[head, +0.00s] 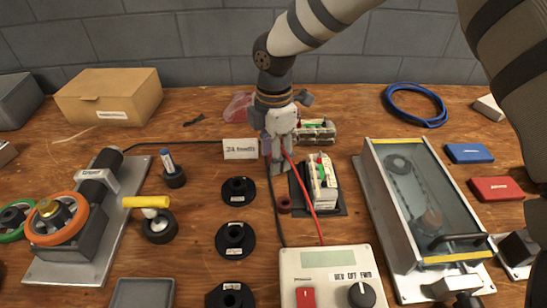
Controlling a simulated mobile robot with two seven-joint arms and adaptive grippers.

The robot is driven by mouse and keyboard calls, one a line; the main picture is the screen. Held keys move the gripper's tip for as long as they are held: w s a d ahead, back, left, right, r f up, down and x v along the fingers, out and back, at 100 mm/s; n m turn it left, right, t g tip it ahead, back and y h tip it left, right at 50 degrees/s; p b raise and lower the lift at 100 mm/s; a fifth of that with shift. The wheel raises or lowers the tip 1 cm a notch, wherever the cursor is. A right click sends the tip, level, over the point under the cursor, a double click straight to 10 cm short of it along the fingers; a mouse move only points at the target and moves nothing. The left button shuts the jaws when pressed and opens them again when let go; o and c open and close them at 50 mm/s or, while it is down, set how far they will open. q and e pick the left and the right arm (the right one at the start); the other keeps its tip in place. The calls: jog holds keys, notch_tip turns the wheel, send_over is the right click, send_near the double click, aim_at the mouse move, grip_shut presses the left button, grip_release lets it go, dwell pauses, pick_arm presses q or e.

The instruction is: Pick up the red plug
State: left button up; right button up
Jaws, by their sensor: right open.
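My right gripper (275,168) hangs pointing down over the middle of the table, its arm coming in from the upper right. Its jaws are open. A red lead (305,205) runs up from the control box to the gripper's fingers. The red plug at its upper end is mostly hidden by the fingers, and I cannot tell whether they touch it. A black lead (275,215) runs up beside it to the same place. A white block with green and red parts (323,183) stands just right of the fingers. My left gripper is not in view.
A control box (325,258) with a red switch and black knob stands at the front. A small dark red ring (285,204) lies near the block. Black round holders (236,238) stand left. A glass-topped case (415,190) stands right. A label card (240,149) stands left of the gripper.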

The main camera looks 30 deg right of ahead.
grip_shut()
jog(key=shift+r, duration=0.1)
jog(key=shift+r, duration=0.35)
jog(key=r, duration=0.3)
jog(key=shift+s+d+r+p, duration=0.1)
jog(key=shift+s+r+p, duration=0.1)
jog(key=shift+r+p, duration=0.1)
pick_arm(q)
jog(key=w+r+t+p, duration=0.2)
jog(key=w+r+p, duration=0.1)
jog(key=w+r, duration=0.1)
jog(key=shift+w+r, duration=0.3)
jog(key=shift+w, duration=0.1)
pick_arm(e)
jog(key=s+d+r, duration=0.4)
jog(key=s+r, duration=0.4)
jog(key=s, duration=0.4)
jog(key=shift+s+d+r, duration=0.2)
jog(key=shift+s+r, duration=0.05)
jog(key=shift+s, duration=0.15)
